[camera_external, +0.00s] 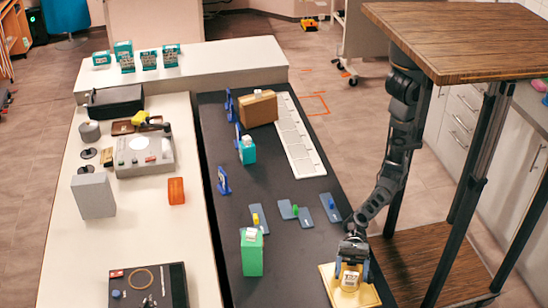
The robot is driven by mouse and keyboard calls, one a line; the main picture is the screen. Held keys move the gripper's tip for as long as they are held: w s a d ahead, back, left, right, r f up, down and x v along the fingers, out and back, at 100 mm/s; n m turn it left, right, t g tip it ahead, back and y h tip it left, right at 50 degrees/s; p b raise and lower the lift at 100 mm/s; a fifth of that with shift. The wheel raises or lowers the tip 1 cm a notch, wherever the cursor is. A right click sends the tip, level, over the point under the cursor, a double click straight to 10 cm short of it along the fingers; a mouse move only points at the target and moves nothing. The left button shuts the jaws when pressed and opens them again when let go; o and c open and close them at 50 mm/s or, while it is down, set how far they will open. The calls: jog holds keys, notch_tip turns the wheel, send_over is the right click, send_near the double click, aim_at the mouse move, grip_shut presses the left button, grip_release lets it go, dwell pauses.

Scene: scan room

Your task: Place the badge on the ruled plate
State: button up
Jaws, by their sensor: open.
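My gripper (352,267) is low over a tan board (330,295) at the front right of the dark table. It is open, with its fingers near a small pale labelled item (350,281) on the board. I cannot tell whether they touch it. No thing is clearly recognizable as the badge; the labelled item is too small to tell. A long white plate (300,150) with dividing lines lies along the right side of the dark table, towards the back. It may be the ruled plate, but I cannot be sure.
Several blue-grey tiles with coloured pegs (259,219) and a green box (252,252) stand left of my gripper. A brown case (258,107) and teal box (246,150) are farther back. A tall wooden-topped table (470,35) is close on the right.

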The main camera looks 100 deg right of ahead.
jog(key=b+v, duration=0.1)
jog(key=v, duration=1.1)
jog(key=shift+f, duration=0.1)
